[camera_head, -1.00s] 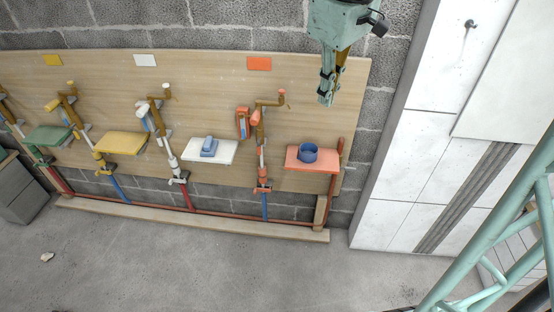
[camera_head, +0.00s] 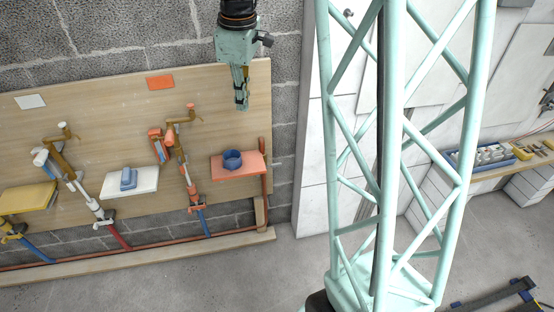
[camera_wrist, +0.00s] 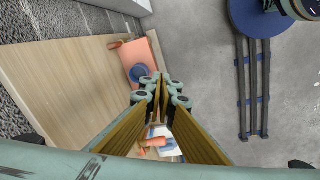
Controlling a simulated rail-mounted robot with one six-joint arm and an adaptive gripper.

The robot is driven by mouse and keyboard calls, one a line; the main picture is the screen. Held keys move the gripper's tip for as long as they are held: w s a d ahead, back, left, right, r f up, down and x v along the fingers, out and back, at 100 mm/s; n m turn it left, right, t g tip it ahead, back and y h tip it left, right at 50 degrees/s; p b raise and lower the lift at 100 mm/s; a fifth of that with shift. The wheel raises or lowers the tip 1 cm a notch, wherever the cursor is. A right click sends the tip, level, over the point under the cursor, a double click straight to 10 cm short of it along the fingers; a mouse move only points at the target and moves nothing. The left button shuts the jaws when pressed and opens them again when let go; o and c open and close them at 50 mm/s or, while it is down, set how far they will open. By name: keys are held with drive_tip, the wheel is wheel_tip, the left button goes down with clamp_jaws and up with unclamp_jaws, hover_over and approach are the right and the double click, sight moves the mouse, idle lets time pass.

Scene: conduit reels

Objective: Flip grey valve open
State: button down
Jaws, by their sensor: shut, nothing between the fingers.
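My gripper (camera_head: 242,106) hangs shut and empty in front of the upper right part of the wooden board (camera_head: 100,105). In the wrist view its fingertips (camera_wrist: 161,84) are together, touching nothing. Pipes with valves stand along the board. One pipe has white fittings (camera_head: 88,203) and a pale handle (camera_head: 40,157) at left, beside a white shelf (camera_head: 143,183). A pipe with orange fittings (camera_head: 191,188) and an orange handle (camera_head: 157,147) is nearer my gripper. I cannot pick out a clearly grey valve handle, nor tell its position.
An orange shelf (camera_head: 252,170) holding a blue ring (camera_head: 232,160) is below my gripper. A blue block (camera_head: 128,179) sits on the white shelf. A yellow shelf (camera_head: 20,198) is at far left. A bench (camera_head: 522,160) stands at right. The floor before the board is clear.

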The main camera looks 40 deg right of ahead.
drive_tip(key=w+d+f+n+p, duration=0.1)
drive_tip(key=w+d+f, duration=0.2)
drive_tip(key=d+f, duration=0.25)
drive_tip(key=w+d+f+n, duration=0.2)
drive_tip(key=w+d+f, duration=0.1)
drive_tip(key=d+f, duration=0.3)
drive_tip(key=n+g+p, duration=0.1)
drive_tip(key=n+g, duration=0.1)
hover_over(277, 164)
wheel_tip(277, 164, down, 15)
drive_tip(key=shift+y, duration=0.3)
drive_tip(key=shift+w+d, duration=0.1)
drive_tip(key=shift+f, duration=0.15)
drive_tip(key=shift+f+b, duration=1.5)
drive_tip(key=shift+f, duration=5.4)
